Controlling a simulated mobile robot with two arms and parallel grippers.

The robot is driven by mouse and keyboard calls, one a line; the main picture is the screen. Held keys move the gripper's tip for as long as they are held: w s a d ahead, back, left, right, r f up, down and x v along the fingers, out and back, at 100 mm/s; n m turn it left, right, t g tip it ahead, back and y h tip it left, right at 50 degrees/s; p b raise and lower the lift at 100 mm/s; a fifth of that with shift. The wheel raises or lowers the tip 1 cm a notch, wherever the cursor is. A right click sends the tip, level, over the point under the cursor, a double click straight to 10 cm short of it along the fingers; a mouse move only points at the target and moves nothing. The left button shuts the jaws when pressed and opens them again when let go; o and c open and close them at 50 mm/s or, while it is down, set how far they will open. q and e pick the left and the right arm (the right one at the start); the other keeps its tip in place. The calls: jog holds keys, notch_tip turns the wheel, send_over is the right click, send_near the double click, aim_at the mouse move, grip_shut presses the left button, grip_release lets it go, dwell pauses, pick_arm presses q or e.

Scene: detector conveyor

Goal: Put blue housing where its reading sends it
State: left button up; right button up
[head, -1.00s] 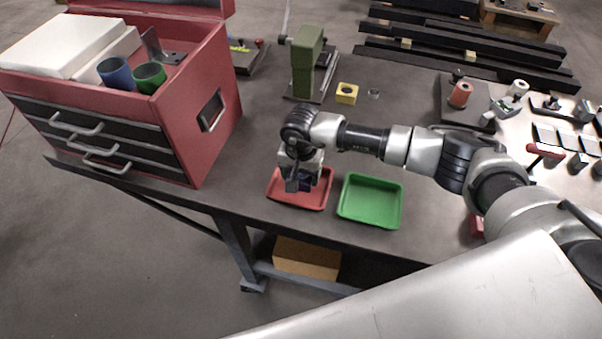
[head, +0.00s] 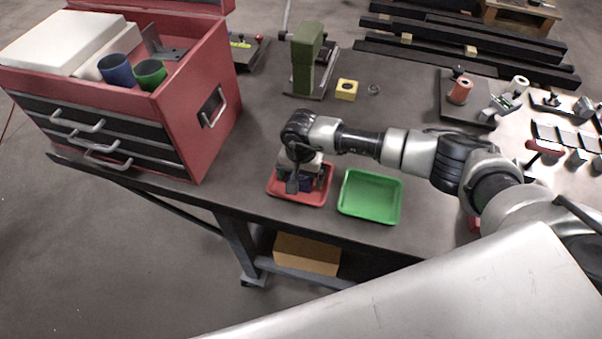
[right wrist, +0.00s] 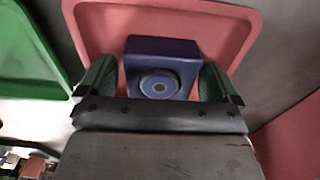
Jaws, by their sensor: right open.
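The blue housing (head: 306,185) is a dark blue block in the red tray (head: 325,188). My right gripper (right wrist: 160,78) is open, with one green-padded finger on each side of the housing. A narrow gap shows by the left finger; whether the right finger touches cannot be told. In the head view my right gripper (head: 300,182) is over the red tray and partly hides the housing. My left gripper is not in view.
An empty green tray (head: 370,196) stands right of the red one. A red toolbox (head: 185,120) is at the left. A green press-like fixture (head: 305,58), a yellow block (head: 346,90) and a small ring (head: 374,89) are behind. The table's front edge is close to both trays.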

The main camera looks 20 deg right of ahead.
jog(key=shift+r, duration=0.4)
notch_tip(320, 180, up, 12)
jog(key=b, duration=0.4)
jog(key=shift+f, duration=0.25)
